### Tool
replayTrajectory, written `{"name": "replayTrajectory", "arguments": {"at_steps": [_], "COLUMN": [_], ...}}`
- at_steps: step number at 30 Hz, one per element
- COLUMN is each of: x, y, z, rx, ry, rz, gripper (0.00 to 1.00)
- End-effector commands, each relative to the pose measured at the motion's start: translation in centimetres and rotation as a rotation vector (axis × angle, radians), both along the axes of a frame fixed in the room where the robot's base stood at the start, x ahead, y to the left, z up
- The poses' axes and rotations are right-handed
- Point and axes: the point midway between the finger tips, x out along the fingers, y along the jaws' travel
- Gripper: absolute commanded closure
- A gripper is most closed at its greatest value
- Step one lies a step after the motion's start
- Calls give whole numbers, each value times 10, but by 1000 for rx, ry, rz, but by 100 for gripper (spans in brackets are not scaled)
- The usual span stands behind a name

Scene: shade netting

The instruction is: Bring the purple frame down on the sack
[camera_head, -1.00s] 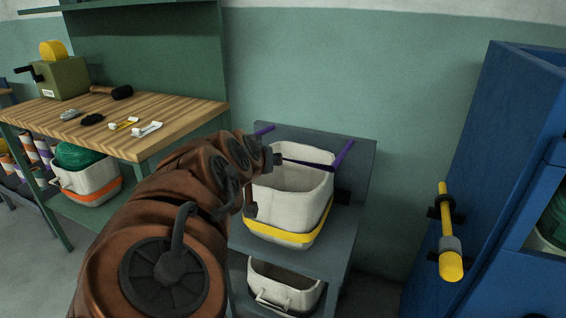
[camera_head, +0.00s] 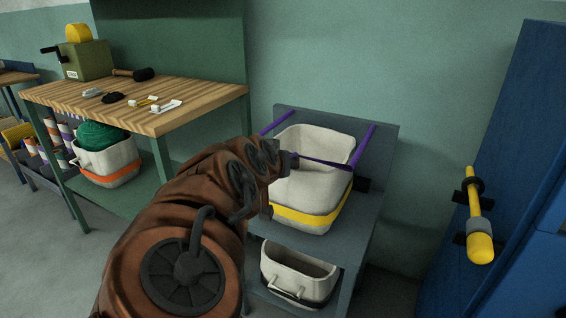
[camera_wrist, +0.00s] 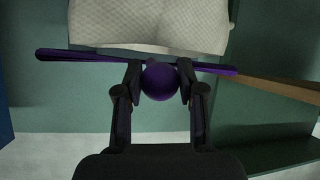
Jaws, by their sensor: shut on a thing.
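The purple frame (camera_head: 327,162) has a front bar across the mouth of the sack and side arms reaching back to a grey panel. The sack (camera_head: 305,190) is off-white with a yellow band and stands open on a grey stand. My gripper (camera_wrist: 160,80) is shut on the purple ball of the frame, one finger on each side. In the head view my arm hides most of my gripper and the frame's front left corner. In the wrist view the sack (camera_wrist: 150,25) shows behind the bar. I cannot tell whether the bar touches the rim.
A second off-white sack (camera_head: 297,275) sits on the stand's lower shelf (camera_head: 345,247). A wooden workbench (camera_head: 135,98) with small tools is at left.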

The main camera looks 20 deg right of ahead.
Motion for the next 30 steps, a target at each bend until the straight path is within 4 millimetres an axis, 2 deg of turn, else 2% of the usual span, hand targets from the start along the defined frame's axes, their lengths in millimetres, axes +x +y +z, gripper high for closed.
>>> {"name": "replayTrajectory", "arguments": {"at_steps": [1, 6, 7, 14, 25, 30], "x": [-1, -1, -1, -1, -1, 0], "y": [0, 1, 1, 0, -1, 0], "z": [-7, -8, -8, -6, -1, 14], "rx": [9, 11, 11, 8, 5, 6], "ry": [10, 12, 12, 9, 5, 1], "rz": [-4, -4, -4, -4, -4, -3], "gripper": [100, 100, 61, 37, 37, 37]}}
